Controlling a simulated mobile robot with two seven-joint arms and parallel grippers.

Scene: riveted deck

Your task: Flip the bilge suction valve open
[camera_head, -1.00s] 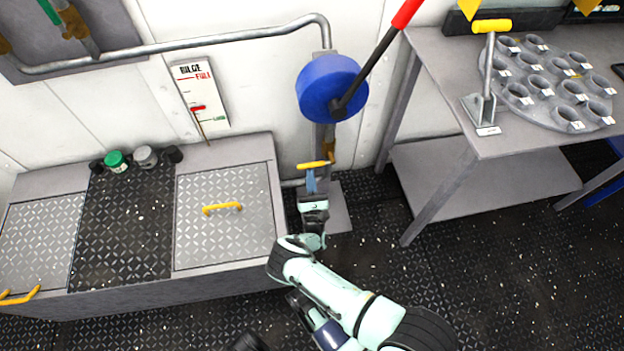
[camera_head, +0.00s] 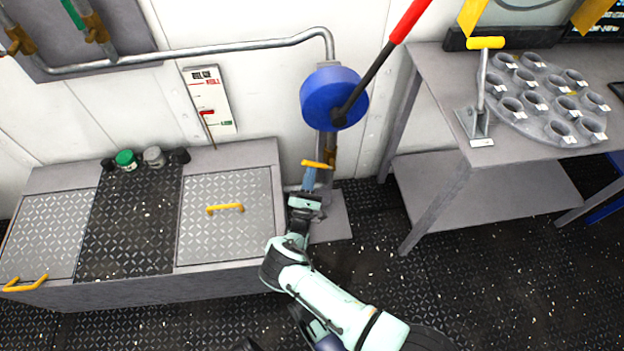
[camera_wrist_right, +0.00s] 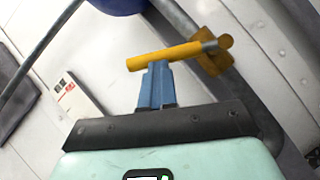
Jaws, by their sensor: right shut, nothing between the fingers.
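The valve has a yellow lever (camera_head: 318,164) on a brass body (camera_head: 330,150), set on the vertical pipe below a blue round pump (camera_head: 333,97). The lever lies crosswise to the pipe. It also shows in the right wrist view (camera_wrist_right: 165,56), reaching left from the brass body (camera_wrist_right: 214,58). My right gripper (camera_head: 310,172) is just below the lever in the head view. Its blue fingers (camera_wrist_right: 156,72) are shut with nothing between them. Their tips are at the lever's underside in the wrist view; I cannot tell whether they touch it. My left gripper is not in view.
A metal bench (camera_head: 432,125) with a cup-holder plate (camera_head: 545,100) stands to the right. A low locker with a yellow-handled hatch (camera_head: 226,225) stands to the left. A red-handled pump lever (camera_head: 380,65) leans above the valve. A bilge gauge board (camera_head: 209,105) hangs on the wall.

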